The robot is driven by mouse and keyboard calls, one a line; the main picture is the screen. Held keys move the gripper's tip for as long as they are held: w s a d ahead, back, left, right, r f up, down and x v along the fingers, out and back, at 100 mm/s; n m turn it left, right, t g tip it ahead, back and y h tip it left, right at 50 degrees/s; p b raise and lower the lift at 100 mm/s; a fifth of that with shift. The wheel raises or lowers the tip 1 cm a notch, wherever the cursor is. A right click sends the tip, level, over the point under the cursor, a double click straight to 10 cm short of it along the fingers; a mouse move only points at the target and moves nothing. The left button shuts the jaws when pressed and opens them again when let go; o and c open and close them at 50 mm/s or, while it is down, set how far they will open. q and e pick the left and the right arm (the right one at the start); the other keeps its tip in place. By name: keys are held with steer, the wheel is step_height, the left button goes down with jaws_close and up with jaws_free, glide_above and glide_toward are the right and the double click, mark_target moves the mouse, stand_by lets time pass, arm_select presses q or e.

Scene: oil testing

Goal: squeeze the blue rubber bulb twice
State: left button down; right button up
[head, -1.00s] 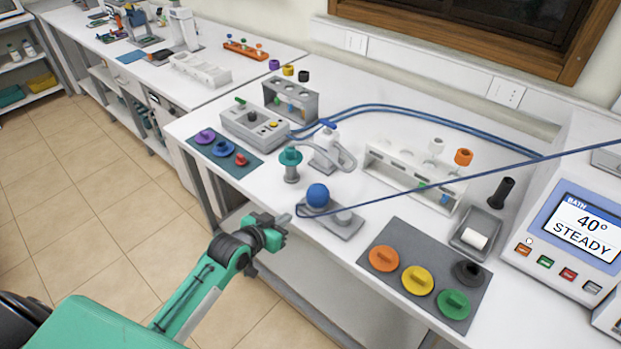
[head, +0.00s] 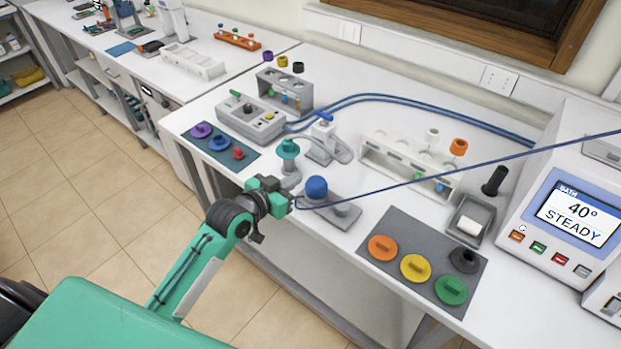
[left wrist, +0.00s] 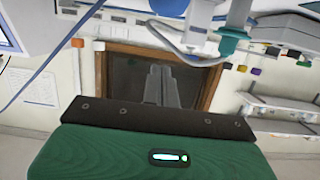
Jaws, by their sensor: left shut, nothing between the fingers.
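The blue rubber bulb (head: 316,186) stands on a grey base plate (head: 328,214) near the front edge of the bench in the head view. My left gripper (head: 290,186) is just left of the bulb, apart from it. In the left wrist view its fingers (left wrist: 161,86) are shut together with nothing between them. My right gripper is not in view.
A teal-topped grey fitting (head: 288,150) stands close behind my left gripper. A thin blue line (head: 450,177) crosses the bench from the bulb's base. A dark mat (head: 400,228) with coloured knobs lies to the right. The white rack (head: 395,172) stands behind.

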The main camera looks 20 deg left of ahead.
arm_select(q)
steer(key=p, duration=0.2)
glide_above(312, 185)
steer(key=shift+s+a+f, duration=0.15)
steer(key=shift+f, duration=0.6)
step_height(312, 185, down, 3)
steer(key=shift+r+p, duration=0.1)
steer(key=shift+p, duration=0.5)
steer(key=shift+f, duration=0.8)
step_height(312, 185, down, 2)
steer(key=shift+b, duration=0.65)
steer(key=shift+r, duration=0.15)
